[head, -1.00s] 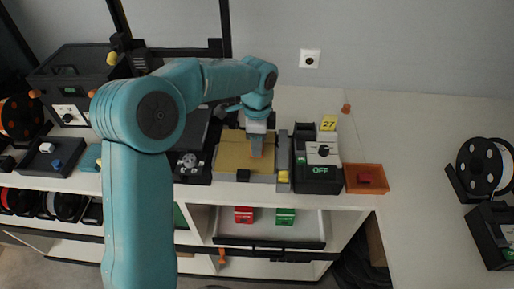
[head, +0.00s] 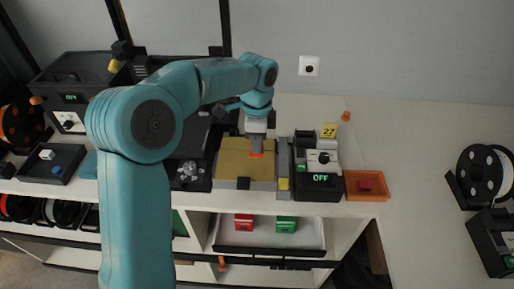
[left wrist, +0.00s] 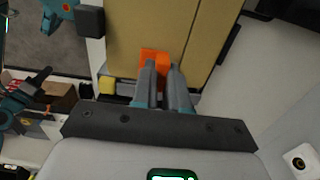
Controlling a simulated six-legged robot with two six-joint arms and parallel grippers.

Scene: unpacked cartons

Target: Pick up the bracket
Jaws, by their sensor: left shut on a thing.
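The bracket is a small orange piece (head: 257,155), also seen in the left wrist view (left wrist: 153,56). It is over the tan plate (head: 232,160) of a grey machine. My left gripper (head: 256,149) points down over that plate, with its two fingers (left wrist: 163,78) close together on the bracket. The fingers hide part of the bracket. I cannot tell whether the bracket touches the plate or is just above it. My right gripper is not in view.
A black box with a green OFF display (head: 320,181) stands right of the plate. A black machine (head: 189,172) stands left of the plate. The counter at right (head: 410,150) has clear room.

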